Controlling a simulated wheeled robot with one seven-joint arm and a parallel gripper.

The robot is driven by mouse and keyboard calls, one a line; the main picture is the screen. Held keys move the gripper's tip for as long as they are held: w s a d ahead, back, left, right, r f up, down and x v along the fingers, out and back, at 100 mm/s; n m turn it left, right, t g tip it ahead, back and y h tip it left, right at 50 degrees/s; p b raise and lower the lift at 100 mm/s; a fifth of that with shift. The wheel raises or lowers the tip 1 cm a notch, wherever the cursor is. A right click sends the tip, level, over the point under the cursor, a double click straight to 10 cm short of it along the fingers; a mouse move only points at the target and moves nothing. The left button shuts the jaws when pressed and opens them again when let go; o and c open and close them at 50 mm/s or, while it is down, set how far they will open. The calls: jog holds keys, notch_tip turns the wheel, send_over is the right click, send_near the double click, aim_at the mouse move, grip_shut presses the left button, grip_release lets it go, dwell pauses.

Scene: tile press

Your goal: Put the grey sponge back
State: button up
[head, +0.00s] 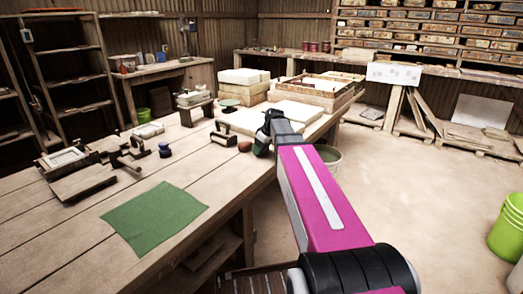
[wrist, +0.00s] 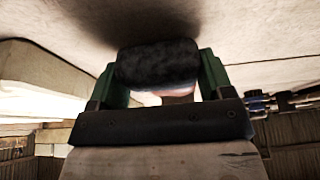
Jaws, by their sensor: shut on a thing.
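The grey sponge (wrist: 155,62) is a dark, rough-textured block between the two green fingers of my gripper (wrist: 160,72). My gripper is shut on it. A pale, flat surface (wrist: 235,45) lies beyond the sponge in the wrist view, with a dark shadow near the sponge; I cannot tell whether they touch. In the head view my gripper (head: 262,147) is at the right edge of the workbench, beside the pale slabs. The sponge cannot be made out clearly there.
The workbench (head: 60,215) carries a green cloth (head: 154,217), a small brown round thing (head: 245,147), a dark-handled tool (head: 222,136) and a blue jar (head: 165,150). Pale blocks (head: 243,77) and a wooden frame (head: 318,86) stand behind. A bucket (head: 329,157) is right of the bench.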

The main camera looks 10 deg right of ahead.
jog(key=shift+f, duration=0.55)
jog(key=o, duration=0.9)
jog(key=shift+f, duration=0.1)
jog(key=v, duration=1.2)
